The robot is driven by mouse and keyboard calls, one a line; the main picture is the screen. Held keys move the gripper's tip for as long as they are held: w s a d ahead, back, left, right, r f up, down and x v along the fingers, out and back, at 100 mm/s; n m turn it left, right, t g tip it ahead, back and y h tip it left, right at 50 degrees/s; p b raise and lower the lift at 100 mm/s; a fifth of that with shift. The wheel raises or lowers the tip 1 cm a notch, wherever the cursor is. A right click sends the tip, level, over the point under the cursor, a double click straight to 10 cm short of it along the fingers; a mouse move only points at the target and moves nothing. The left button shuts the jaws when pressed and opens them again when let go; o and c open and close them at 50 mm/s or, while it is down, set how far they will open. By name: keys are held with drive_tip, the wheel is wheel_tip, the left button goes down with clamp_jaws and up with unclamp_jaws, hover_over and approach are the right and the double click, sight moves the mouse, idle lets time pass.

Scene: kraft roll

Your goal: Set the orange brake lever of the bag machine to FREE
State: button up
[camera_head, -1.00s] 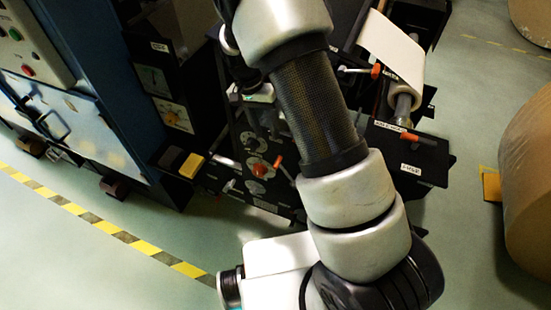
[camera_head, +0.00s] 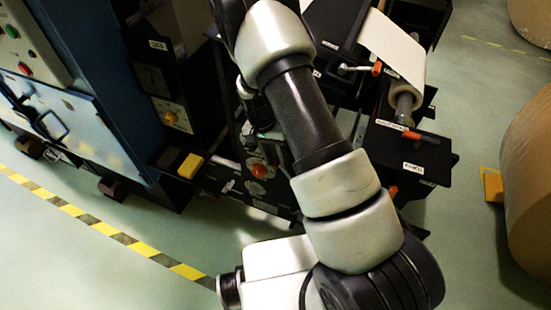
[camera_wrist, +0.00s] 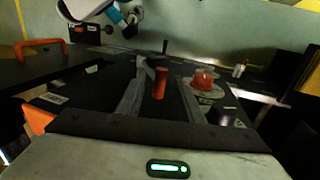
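The bag machine's dark panel carries an orange lever (camera_wrist: 160,83), seen upright in the wrist view. My gripper (camera_wrist: 163,90) is open, with one grey finger on each side of this lever. A gap shows between the lever and the right finger; the left finger is close to it, and I cannot tell whether they touch. A red-orange knob (camera_wrist: 203,80) on a pale round plate is just right of the fingers. It also shows in the head view (camera_head: 259,171). In the head view my arm hides the lever and the fingertips. No FREE marking is readable.
A blue cabinet (camera_head: 75,100) with buttons stands at the left. A white paper roll (camera_head: 395,50) and other orange handles (camera_head: 409,135) are right of my arm. A large kraft roll (camera_head: 530,175) stands at the far right. Open floor lies in front, with a yellow-black stripe (camera_head: 105,229).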

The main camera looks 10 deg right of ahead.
drive_tip(key=shift+c, duration=0.4)
clamp_jaws()
drive_tip(key=shift+s+d+r+t+y+b, duration=0.15)
drive_tip(key=shift+s+d+r+t+y, duration=0.2)
drive_tip(key=shift+d+y, duration=0.2)
drive_tip(key=shift+s+d+r+t+y+b, duration=0.15)
drive_tip(key=shift+s+d+r+t+y, duration=0.15)
drive_tip(key=shift+d+y, duration=0.2)
drive_tip(key=s+d+f+t+y+b, duration=0.1)
drive_tip(key=s+d+y+b, duration=0.1)
drive_tip(key=s+d, duration=0.4)
drive_tip(key=shift+s+d+b, duration=0.4)
drive_tip(key=shift+d+b, duration=0.3)
drive_tip(key=shift+d, duration=1.35)
drive_tip(key=shift+f, duration=0.15)
